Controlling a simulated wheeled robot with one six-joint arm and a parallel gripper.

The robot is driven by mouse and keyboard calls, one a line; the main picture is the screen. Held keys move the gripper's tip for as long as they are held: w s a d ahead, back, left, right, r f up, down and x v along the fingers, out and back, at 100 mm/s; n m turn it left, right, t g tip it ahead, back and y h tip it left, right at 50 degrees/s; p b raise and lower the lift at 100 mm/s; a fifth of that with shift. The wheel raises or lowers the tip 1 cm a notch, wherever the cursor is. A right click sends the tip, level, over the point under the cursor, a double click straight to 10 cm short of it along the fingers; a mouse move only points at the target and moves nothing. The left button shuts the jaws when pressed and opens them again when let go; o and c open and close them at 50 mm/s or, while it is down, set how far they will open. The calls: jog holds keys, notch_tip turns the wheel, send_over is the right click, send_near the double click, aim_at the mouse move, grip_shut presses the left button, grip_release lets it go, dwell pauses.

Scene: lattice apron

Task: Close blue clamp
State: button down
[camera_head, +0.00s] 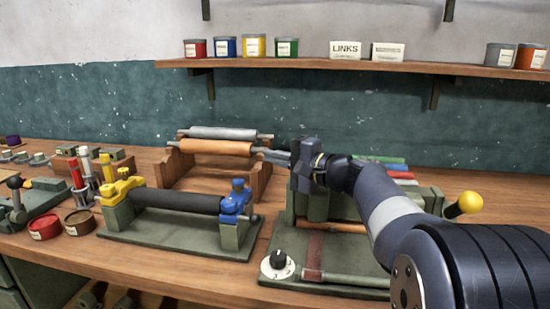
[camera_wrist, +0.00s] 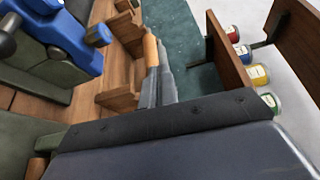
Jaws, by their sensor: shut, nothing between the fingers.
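The blue clamp (camera_head: 236,200) sits on a green post at the right end of a dark roller (camera_head: 178,202). Whether its top part is fully down I cannot tell. In the wrist view the blue clamp (camera_wrist: 62,38) is at the upper left, partly cut off by the frame edge. My gripper (camera_head: 270,156) is shut and empty. It is up and to the right of the blue clamp, apart from it, in front of the wooden roller rack. In the wrist view its fingers (camera_wrist: 157,84) point toward the rack, away from the clamp.
A yellow clamp (camera_head: 120,188) holds the roller's left end. The wooden rack (camera_head: 258,183) with orange and grey rollers stands behind. A green press with a dial (camera_head: 278,262) and a yellow-knobbed lever (camera_head: 469,203) is at right. Inks stand on the shelf (camera_head: 350,68).

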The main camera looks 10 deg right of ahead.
notch_tip(320, 180, up, 4)
jog(key=r+p, duration=0.1)
jog(key=p, duration=0.2)
jog(key=s+d+f, duration=0.1)
jog(key=d, duration=0.2)
jog(key=s+d+f+b, duration=0.1)
jog(key=d+f, duration=0.1)
jog(key=d, duration=0.1)
jog(key=s+d+f, duration=0.1)
jog(key=d+f, duration=0.1)
jog(key=shift+s+d+f+b, duration=0.2)
jog(key=shift+s+d+b, duration=0.15)
jog(key=shift+d+b, duration=0.05)
jog(key=w+a+b, duration=0.1)
jog(key=w+a, duration=0.2)
jog(key=a, duration=0.5)
jog(key=shift+w+a+r, duration=0.2)
jog(key=shift+w+a, duration=0.2)
